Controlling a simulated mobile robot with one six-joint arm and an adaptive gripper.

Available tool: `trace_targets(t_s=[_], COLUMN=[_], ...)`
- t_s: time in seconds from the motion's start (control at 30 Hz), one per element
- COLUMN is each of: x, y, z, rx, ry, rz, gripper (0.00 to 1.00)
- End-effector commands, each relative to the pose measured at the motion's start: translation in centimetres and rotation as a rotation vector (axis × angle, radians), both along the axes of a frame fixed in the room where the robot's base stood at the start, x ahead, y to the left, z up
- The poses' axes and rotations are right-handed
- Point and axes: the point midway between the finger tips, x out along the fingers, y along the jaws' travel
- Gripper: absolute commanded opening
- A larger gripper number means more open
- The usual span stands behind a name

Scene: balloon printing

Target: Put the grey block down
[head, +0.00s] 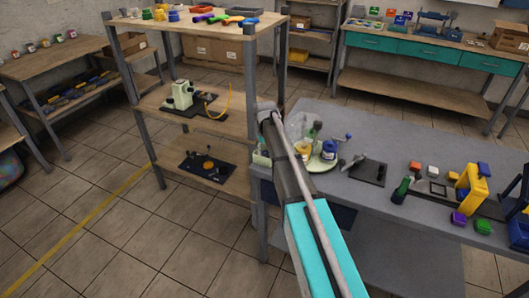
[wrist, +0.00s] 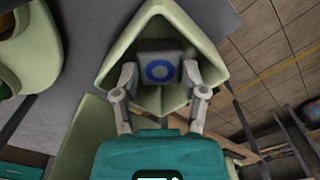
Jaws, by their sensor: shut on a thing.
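In the wrist view, my gripper (wrist: 160,76) is shut on a grey block (wrist: 160,62) with a blue ring on its face, one finger on each side. The block is within the outline of a pale green, open-topped holder (wrist: 118,42). I cannot tell whether the block touches its floor. In the head view, my arm reaches to the left end of the grey table (head: 430,150). A pale green box (head: 262,158) shows there beside my arm. My gripper and the block are hidden or too small to make out in that view.
A round pale green tray (head: 318,165) with bottles stands close to my arm. A dark plate (head: 368,172) and several coloured blocks with a yellow frame (head: 474,185) lie further right. A wooden shelf unit (head: 215,120) stands to the left of the table.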

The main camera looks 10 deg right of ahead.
Motion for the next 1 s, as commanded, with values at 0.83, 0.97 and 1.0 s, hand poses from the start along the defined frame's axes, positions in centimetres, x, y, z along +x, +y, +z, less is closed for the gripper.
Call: trace_targets(t_s=[0.83, 0.97, 1.0], x=[0.0, 0.0, 0.0], y=[-0.1, -0.1, -0.1], z=[0.0, 0.6, 0.9], rx=[0.000, 0.000, 0.000], ry=[0.000, 0.000, 0.000], rz=[-0.001, -0.001, -0.001], gripper=[0.70, 0.70, 0.70])
